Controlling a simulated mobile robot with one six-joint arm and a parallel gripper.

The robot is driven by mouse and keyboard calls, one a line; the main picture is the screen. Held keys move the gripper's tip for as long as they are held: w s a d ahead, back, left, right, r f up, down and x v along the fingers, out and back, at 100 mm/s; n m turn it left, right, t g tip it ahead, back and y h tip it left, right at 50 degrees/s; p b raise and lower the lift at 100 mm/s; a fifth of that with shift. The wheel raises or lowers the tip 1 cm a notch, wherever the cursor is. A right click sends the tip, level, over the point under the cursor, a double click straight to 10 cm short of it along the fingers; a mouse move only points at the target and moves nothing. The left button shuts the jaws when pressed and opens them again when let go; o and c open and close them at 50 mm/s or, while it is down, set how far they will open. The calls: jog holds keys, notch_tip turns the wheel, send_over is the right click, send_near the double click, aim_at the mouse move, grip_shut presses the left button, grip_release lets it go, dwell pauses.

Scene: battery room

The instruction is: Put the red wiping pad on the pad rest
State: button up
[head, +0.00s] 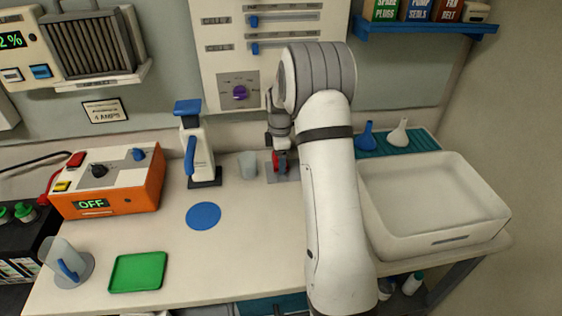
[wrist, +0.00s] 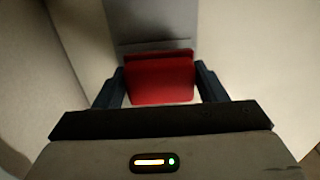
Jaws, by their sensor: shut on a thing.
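The red wiping pad (wrist: 160,82) is between the two dark fingers of my gripper (wrist: 159,88) in the wrist view. My gripper is shut on it. In the head view, the red pad (head: 276,161) shows as a small patch beside my gripper (head: 282,163), low over the back of the bench. A grey plate (head: 270,176), which looks like the pad rest, lies there, partly hidden by my arm. Grey surfaces (wrist: 152,20) also show just beyond the pad in the wrist view. I cannot tell whether the pad touches the plate.
A white-and-blue upright device (head: 195,150) is farther left, with a blue disc (head: 203,216) in front. A large white tray (head: 440,238) is to the right. The front middle of the bench is clear.

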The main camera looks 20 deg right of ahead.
jog(key=shift+f, duration=0.85)
jog(key=shift+w+f+p, duration=0.2)
jog(key=shift+f+p, duration=0.05)
jog(key=shift+p, duration=0.15)
jog(key=shift+f, duration=0.3)
jog(key=o, duration=1)
jog(key=shift+c, duration=0.2)
